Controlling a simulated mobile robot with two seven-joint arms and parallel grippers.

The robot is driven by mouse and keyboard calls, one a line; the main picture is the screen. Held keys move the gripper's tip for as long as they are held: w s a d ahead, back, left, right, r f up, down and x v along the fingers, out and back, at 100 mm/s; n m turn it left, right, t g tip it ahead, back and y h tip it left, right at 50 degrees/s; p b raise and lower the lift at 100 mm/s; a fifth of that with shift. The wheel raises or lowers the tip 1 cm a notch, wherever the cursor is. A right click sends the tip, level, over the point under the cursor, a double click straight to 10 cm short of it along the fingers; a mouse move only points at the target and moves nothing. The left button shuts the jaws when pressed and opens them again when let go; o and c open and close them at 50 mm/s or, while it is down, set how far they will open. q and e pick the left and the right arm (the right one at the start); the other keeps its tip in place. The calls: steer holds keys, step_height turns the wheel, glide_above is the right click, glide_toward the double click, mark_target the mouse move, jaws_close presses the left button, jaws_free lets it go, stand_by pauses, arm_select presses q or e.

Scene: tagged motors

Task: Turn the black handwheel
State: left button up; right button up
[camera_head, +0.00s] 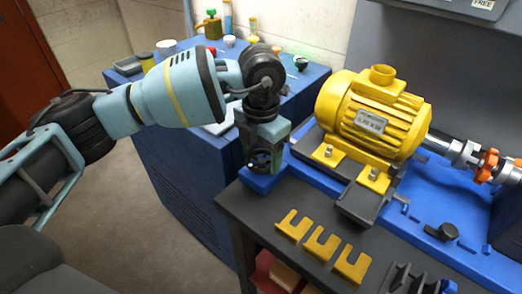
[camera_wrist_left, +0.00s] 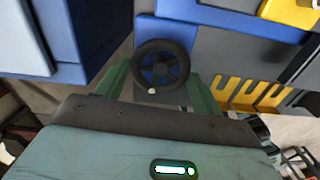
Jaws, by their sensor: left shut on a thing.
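The black handwheel (camera_wrist_left: 162,52) shows in the left wrist view as a dark ring with spokes, with blue showing between them. A small pale knob sits on its lower rim. My left gripper (camera_wrist_left: 158,82) has its green fingers on either side of the wheel's lower part, shut on it. In the head view my left gripper (camera_head: 264,150) points down at the left end of the blue base, and the handwheel (camera_head: 260,160) is partly hidden between the fingers. My right gripper is in neither view.
A yellow motor (camera_head: 372,115) stands on the blue base (camera_head: 415,225), right of my left gripper. A shaft with orange parts (camera_head: 487,165) extends right. Yellow slotted shims (camera_head: 322,242) lie on the dark bench in front. A blue cabinet (camera_head: 185,150) with bottles and small items stands behind.

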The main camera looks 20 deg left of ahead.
arm_select(q)
steer(key=m, duration=0.5)
steer(key=shift+m, duration=0.3)
steer(key=m, duration=0.4)
steer(key=shift+w+m, duration=0.1)
steer(key=shift+m, duration=0.2)
steer(key=m, duration=0.4)
steer(key=shift+w+a+m+b, duration=0.1)
steer(key=shift+m+b, duration=0.2)
steer(key=m+b, duration=0.1)
steer(key=m, duration=0.3)
steer(key=m+b, duration=0.1)
steer(key=m, duration=0.4)
steer(key=shift+w, duration=0.1)
steer(key=m+b, duration=0.1)
steer(key=m, duration=0.4)
steer(key=m+b, duration=0.1)
steer(key=m, duration=0.2)
steer(key=shift+d, duration=0.2)
steer(key=m+b, duration=0.1)
steer(key=m, duration=0.2)
steer(key=shift+m, duration=0.4)
steer(key=m, duration=0.2)
steer(key=shift+d+m+b, duration=0.1)
steer(key=shift+m+b, duration=0.2)
steer(key=shift+b, duration=0.05)
steer(key=shift+m, duration=0.4)
steer(key=shift+r, duration=0.1)
steer(key=o, duration=1)
steer(key=shift+c, duration=0.2)
